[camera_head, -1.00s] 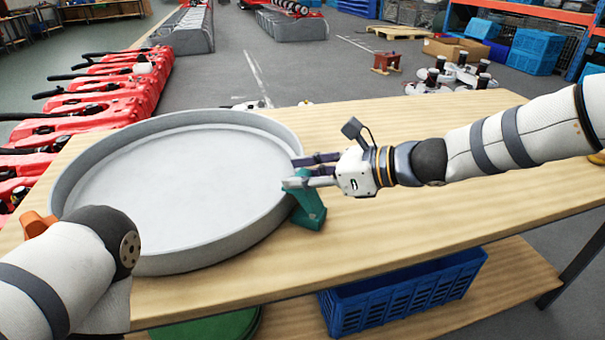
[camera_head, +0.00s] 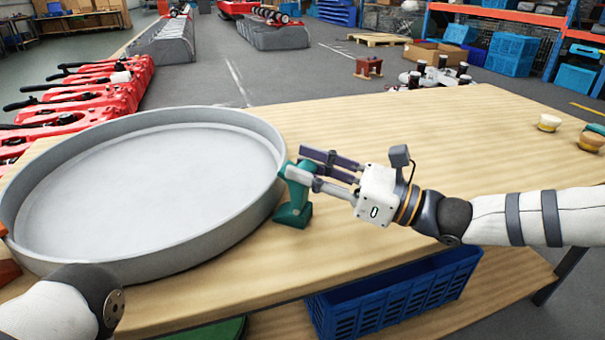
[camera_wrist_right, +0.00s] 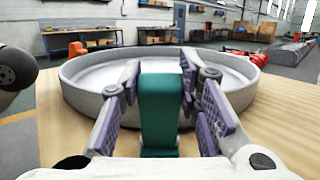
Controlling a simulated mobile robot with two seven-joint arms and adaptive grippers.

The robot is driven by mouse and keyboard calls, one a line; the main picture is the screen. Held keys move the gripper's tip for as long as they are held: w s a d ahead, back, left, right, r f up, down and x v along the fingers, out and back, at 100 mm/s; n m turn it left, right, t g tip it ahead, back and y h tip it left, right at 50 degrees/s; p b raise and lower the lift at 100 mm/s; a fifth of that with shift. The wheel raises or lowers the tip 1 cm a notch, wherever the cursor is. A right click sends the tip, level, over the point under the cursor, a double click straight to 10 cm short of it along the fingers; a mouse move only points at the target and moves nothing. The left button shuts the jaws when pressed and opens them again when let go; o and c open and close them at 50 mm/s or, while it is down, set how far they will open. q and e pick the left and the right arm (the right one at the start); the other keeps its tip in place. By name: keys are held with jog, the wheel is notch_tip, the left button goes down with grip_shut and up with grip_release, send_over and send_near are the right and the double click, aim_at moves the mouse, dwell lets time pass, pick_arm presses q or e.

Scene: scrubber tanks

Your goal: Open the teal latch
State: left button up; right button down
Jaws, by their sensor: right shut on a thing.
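The teal latch (camera_head: 294,205) stands at the right side of the round grey tank (camera_head: 262,205) on the wooden table. Its upper arm reaches toward the tank's rim. My right gripper (camera_head: 305,168) comes in from the right with its fingers on the upper part of the latch. In the right wrist view the teal latch (camera_wrist_right: 160,110) stands between the two purple-padded fingers, with the tank (camera_wrist_right: 90,90) behind it. The right gripper is shut on the latch. My left arm shows at the lower left; its gripper is out of view.
A blue crate (camera_head: 400,295) sits on the shelf under the table. Small round knobs (camera_head: 549,122) lie at the table's far right. The table top (camera_head: 390,130) behind my right gripper is clear. Red machines (camera_head: 85,100) stand on the floor at left.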

jog(key=shift+s+d+f, duration=0.1)
jog(key=shift+d+f, duration=0.05)
dwell(0.4)
jog(key=c, duration=1.2)
grip_release()
jog(key=shift+o, duration=0.2)
jog(key=v, duration=1.2)
jog(key=shift+f, duration=0.2)
jog(key=shift+c, duration=0.3)
